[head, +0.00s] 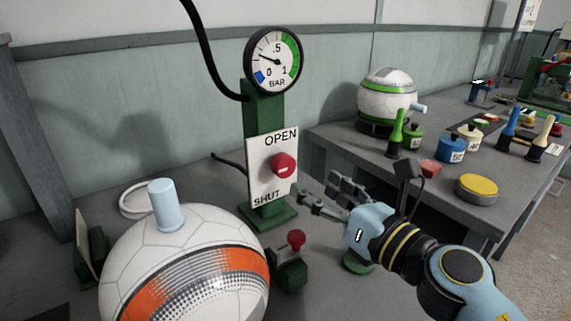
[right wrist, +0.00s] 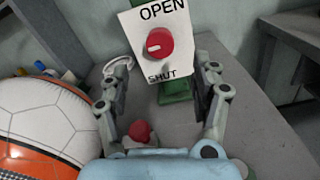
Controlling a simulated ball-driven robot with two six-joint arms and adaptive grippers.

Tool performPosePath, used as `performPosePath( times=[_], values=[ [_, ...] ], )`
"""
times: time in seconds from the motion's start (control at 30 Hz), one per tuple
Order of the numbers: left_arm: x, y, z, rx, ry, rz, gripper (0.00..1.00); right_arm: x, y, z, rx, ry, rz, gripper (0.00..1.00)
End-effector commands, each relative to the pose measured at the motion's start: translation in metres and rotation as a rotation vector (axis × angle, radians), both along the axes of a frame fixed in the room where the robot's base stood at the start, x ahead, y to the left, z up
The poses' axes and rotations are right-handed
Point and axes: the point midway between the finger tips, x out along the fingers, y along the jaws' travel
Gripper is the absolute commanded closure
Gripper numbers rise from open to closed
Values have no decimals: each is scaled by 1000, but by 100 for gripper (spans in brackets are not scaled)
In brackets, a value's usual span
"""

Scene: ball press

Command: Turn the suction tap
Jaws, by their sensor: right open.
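The suction tap is a round red knob (head: 283,165) with a short white mark, on a white plate (head: 262,188) lettered OPEN above and SHUT below. The plate sits on a green post (head: 262,112). The mark lies nearly level, between the two words. In the right wrist view the knob (right wrist: 160,43) shows ahead, between and beyond the fingers. My right gripper (head: 319,187) is open and empty, just right of the plate and slightly below the knob; it appears apart from it. It also shows in the wrist view (right wrist: 165,72). My left gripper is not in view.
A gauge (head: 273,60) tops the post, its needle pointing left. A white and orange ball (head: 185,265) with a pale blue peg (head: 164,205) stands front left. A red-knobbed green block (head: 290,275) stands below my gripper. A side table (head: 345,142) holds another ball and tools.

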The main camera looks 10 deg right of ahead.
Motion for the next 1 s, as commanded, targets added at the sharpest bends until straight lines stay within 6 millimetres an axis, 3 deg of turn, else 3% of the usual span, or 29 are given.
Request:
performPosePath(
  times=[0.3,0.5,0.87,1.0],
  values=[
    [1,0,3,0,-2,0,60,58,23,2,6,-3,-1,36],
    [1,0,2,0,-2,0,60,83,34,1,6,0,-3,36],
    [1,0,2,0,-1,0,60,90,37,1,6,0,-3,36],
    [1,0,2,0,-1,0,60,90,36,1,6,0,-3,51]
  ],
)
